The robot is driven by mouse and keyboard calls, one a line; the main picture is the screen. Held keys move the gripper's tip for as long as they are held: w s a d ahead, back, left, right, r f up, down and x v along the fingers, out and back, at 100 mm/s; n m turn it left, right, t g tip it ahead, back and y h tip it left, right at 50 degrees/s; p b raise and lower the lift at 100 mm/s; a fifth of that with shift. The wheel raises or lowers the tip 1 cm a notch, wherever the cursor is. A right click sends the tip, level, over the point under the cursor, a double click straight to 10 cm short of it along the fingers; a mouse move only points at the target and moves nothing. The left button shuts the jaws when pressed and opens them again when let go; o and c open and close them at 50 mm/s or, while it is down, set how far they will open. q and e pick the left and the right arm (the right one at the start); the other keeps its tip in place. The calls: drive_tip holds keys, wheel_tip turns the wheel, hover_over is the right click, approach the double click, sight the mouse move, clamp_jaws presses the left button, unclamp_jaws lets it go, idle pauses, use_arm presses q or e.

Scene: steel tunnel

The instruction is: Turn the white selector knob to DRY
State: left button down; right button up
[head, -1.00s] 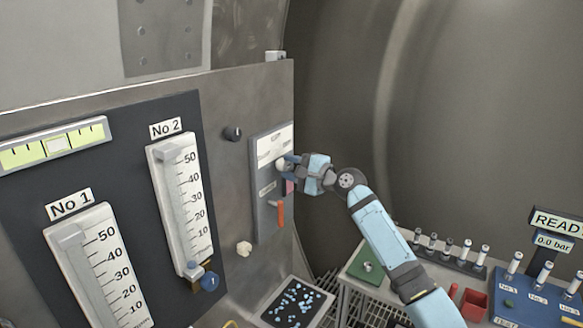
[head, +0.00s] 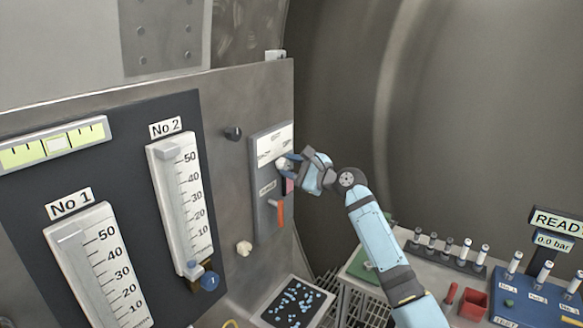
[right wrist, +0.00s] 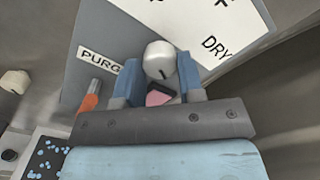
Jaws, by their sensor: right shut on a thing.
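The white selector knob (right wrist: 158,62) sits on a grey panel in the right wrist view, with a dark pointer line on its face. The knob also shows in the head view (head: 282,163), partly covered by the fingers. My right gripper (right wrist: 160,85) has its two blue fingers on either side of the knob and is shut on it. My right gripper also shows in the head view (head: 291,166). The DRY label (right wrist: 215,47) is on the white plate, right of the knob in the wrist view. My left gripper is in neither view.
An orange lever (head: 281,213) hangs below the knob, near a PURGE label (right wrist: 100,60). A pink part (right wrist: 159,95) lies between the fingers, below the knob. Gauges No 1 and No 2 (head: 182,205) stand at left. A tray of blue bits (head: 271,318) is below.

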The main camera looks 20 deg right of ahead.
drive_tip(key=o, duration=0.9)
drive_tip(key=b+v, duration=0.3)
drive_tip(key=v, duration=1.1)
drive_tip(key=shift+w, duration=0.1)
